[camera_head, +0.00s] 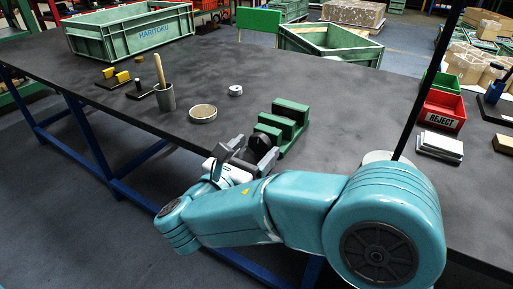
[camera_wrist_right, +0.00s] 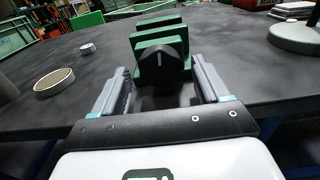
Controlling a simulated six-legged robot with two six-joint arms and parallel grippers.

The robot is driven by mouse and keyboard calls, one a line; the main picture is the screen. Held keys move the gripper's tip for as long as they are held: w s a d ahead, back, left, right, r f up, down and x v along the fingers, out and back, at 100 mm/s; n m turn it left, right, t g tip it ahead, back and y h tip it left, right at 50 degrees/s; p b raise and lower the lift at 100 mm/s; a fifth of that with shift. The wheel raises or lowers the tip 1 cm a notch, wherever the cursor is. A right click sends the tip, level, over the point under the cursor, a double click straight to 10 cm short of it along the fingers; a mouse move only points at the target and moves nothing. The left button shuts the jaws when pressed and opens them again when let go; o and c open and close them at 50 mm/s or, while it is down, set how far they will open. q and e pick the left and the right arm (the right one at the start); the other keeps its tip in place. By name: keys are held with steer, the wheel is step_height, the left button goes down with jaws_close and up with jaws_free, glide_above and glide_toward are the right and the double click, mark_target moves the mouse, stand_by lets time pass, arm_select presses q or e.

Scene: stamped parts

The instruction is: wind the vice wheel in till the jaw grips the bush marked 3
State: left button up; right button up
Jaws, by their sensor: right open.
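The green vice (camera_head: 292,113) stands on the dark bench, also in the right wrist view (camera_wrist_right: 158,32). I see no bush between the jaws. A small grey round part (camera_head: 235,90) lies on the bench left of the vice, perhaps the bush; no number is readable. My left gripper is out of view.
A shallow round dish (camera_head: 203,114) and a grey cup (camera_head: 165,98) with a wooden handle stand left of the vice. A red reject bin (camera_head: 441,112) and a white stack (camera_head: 439,146) stand right. Bench between vice and bin is clear.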

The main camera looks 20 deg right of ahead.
steer(key=shift+s+r, duration=0.1)
steer(key=shift+r, duration=0.05)
steer(key=c, duration=1)
steer(key=m, duration=0.2)
steer(key=m+b, duration=0.1)
steer(key=m, duration=0.1)
steer(key=shift+f+m, duration=0.2)
steer(key=shift+m, duration=0.1)
steer(key=shift+c, duration=0.2)
steer(key=shift+r+m+b, duration=0.15)
steer(key=shift+m+b, duration=0.15)
steer(key=shift+m, duration=0.3)
